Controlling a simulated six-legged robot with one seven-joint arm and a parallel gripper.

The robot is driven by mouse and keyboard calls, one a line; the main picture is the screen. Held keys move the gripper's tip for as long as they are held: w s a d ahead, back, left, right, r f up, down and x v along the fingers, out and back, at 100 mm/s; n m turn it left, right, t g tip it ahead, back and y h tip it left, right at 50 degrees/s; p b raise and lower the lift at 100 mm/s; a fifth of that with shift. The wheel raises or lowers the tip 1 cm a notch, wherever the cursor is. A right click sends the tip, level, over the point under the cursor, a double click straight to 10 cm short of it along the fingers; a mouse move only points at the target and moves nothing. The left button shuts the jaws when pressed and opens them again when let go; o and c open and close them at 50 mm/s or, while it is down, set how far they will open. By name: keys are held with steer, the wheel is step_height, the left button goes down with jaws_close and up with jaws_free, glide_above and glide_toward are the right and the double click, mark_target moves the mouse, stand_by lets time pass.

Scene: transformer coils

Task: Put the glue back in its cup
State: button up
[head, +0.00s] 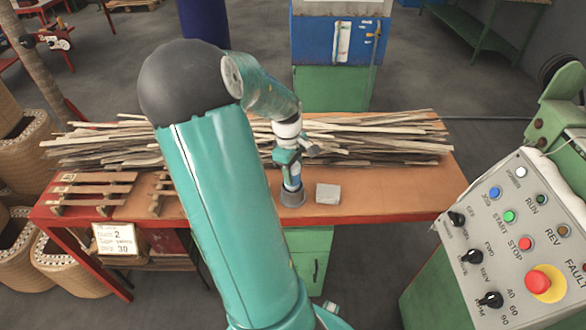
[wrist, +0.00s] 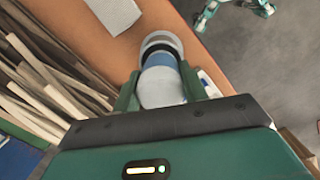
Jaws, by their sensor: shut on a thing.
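My gripper (head: 289,163) is shut on the glue bottle (head: 292,181), a white bottle with a blue band. The bottle is upright, above the front part of the orange table. Its lower end meets the small dark grey cup (head: 292,198); I cannot tell whether it rests on the bottom. In the wrist view the glue bottle (wrist: 161,88) lies between the two green fingers, and the round rim of the cup (wrist: 160,38) shows around its far end. The bottle hides most of the inside of the cup.
A light grey block (head: 328,194) lies just right of the cup on the orange table (head: 400,193). A long pile of wooden strips (head: 380,137) lies behind. Wooden racks (head: 95,190) stand at the left. A control panel (head: 510,240) stands at the right.

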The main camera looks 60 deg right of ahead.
steer(key=o, duration=1.1)
steer(key=r, duration=0.4)
steer(key=w+r, duration=0.1)
steer(key=r, duration=0.8)
steer(key=shift+w+r, duration=0.25)
steer(key=shift+r, duration=0.1)
